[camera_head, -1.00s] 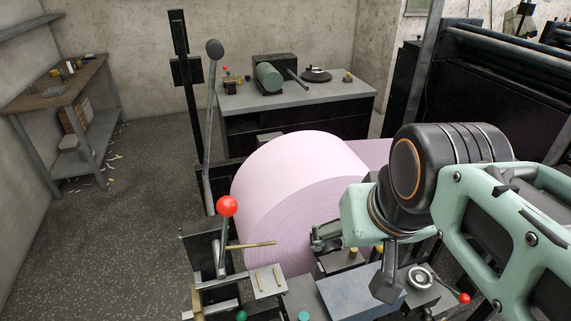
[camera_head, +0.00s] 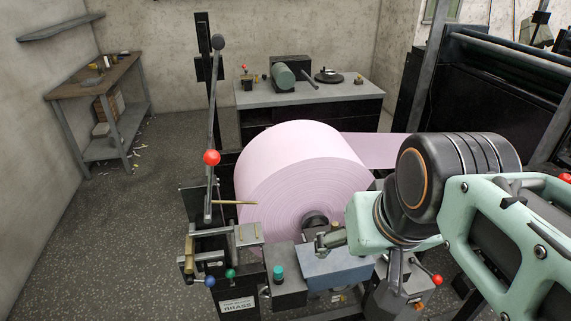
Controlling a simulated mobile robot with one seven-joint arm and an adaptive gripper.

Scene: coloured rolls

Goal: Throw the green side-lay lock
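Two green-topped controls show at the front of the machine: a small green ball knob (camera_head: 230,274) beside a blue ball knob (camera_head: 209,281), and a teal-green cap (camera_head: 278,271) on a dark block. I cannot tell from the picture which one is the side-lay lock.
A tall lever with a red ball (camera_head: 211,157) stands left of the roll, with a brass rod (camera_head: 234,202) beside it. A plate marked BRASS (camera_head: 237,305) is below the green knob. A red-tipped handle (camera_head: 437,280) is at right. Open floor lies left.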

